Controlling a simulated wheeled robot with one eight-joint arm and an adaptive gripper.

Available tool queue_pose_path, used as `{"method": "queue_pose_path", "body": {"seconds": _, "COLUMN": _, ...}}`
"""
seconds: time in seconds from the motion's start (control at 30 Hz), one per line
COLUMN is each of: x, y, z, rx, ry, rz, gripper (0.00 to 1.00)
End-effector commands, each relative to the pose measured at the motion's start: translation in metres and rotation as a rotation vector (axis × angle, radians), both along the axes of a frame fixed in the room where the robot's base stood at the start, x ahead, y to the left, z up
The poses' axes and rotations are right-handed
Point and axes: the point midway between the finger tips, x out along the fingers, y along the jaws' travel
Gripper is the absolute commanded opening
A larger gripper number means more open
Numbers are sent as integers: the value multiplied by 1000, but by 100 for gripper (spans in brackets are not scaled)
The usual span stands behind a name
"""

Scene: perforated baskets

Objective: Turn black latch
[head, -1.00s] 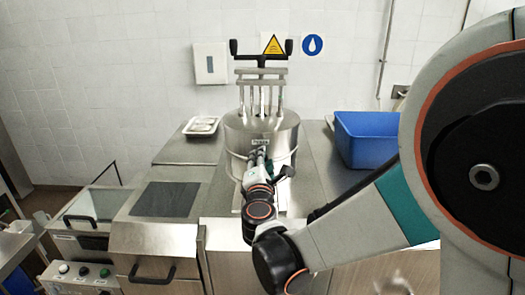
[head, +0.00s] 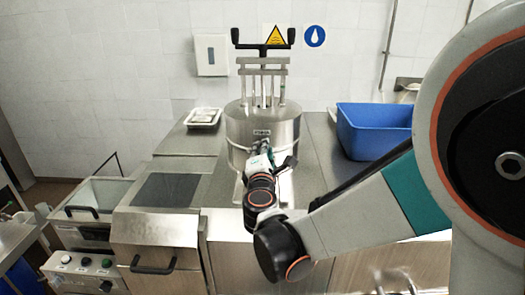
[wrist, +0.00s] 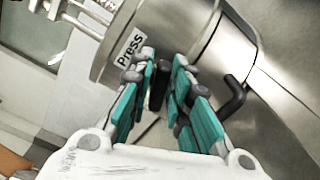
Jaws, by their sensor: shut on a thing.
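A steel cylindrical press (head: 235,128) stands on the counter, and its "Press" label and curved wall (wrist: 190,35) fill the upper wrist view. My gripper (head: 262,148) is at the front of the cylinder, below the label. In the wrist view my gripper (wrist: 162,68) has its green-padded fingers on either side of a short upright black latch (wrist: 158,88). The fingers are closed on it, and its lower end is partly hidden. A second black bent lever (wrist: 235,96) sticks out from the cylinder to the right of the fingers, apart from them.
A blue bin (head: 372,132) stands on the counter at right. A white tray (head: 204,117) is at back left. A fryer-like unit with a black handle (head: 152,268) is at front left. The press has an upper frame with black handles (head: 263,46). The wall is close behind.

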Motion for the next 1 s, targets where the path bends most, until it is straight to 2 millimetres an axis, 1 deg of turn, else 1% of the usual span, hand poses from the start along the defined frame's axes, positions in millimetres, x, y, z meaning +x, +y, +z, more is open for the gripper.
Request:
{"method": "queue_pose_path", "body": {"seconds": 0.03, "x": 0, "y": -1, "z": -2, "rx": 28, "ry": -1, "rz": -1, "gripper": 0}}
{"method": "queue_pose_path", "body": {"seconds": 0.5, "x": -1, "y": -1, "z": -3, "rx": 324, "ry": -10, "rz": -1, "gripper": 0}}
{"method": "queue_pose_path", "body": {"seconds": 0.73, "x": -1, "y": -1, "z": -3, "rx": 395, "ry": -13, "rz": -1, "gripper": 0}}
{"method": "queue_pose_path", "body": {"seconds": 1.0, "x": -1, "y": -1, "z": -3, "rx": 412, "ry": -13, "rz": -1, "gripper": 0}}
